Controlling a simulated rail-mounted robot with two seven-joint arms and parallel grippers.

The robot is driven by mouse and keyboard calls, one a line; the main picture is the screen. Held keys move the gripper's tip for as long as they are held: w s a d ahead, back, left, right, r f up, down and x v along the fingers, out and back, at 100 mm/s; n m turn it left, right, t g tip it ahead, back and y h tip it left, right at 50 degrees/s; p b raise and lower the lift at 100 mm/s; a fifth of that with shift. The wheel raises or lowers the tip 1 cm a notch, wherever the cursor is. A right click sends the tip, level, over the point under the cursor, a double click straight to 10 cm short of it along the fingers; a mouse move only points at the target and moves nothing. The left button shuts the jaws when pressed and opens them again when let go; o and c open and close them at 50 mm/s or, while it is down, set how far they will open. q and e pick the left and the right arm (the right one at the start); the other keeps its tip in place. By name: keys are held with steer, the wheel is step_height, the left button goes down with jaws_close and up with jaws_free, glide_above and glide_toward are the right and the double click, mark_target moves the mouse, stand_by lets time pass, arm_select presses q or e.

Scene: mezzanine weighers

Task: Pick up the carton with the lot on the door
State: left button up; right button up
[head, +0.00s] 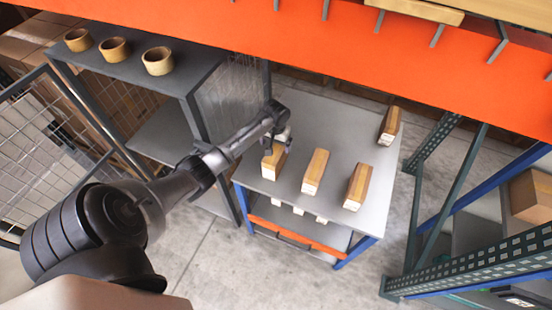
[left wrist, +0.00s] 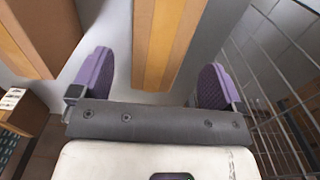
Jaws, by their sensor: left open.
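Several tan cartons stand on a grey table in the head view: the leftmost carton (head: 272,165), a middle carton (head: 315,172), a right carton (head: 357,187) and a back-right carton (head: 390,126). My left gripper (head: 284,138) is over the leftmost carton's back end. In the left wrist view, my left gripper (left wrist: 156,82) is open, its purple fingers to either side of a carton (left wrist: 165,40) with an orange-yellow face. Another carton (left wrist: 45,30) is at upper left. No lot text is readable on the cartons or a door. My right gripper is not in view.
The grey table (head: 335,135) has free room toward the back. A dark shelf (head: 115,62) with several round tan pots is at left, beside a wire-mesh gate (head: 50,150). An orange beam (head: 250,45) crosses above. A blue-and-green rack (head: 480,258) stands at right.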

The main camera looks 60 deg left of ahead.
mark_target(276, 150)
arm_select(q)
steer(key=shift+w+f+b, duration=0.1)
steer(key=shift+f+b, duration=0.35)
steer(key=shift+f, duration=3.3)
steer(key=c, duration=1.3)
steer(key=shift+r, duration=0.15)
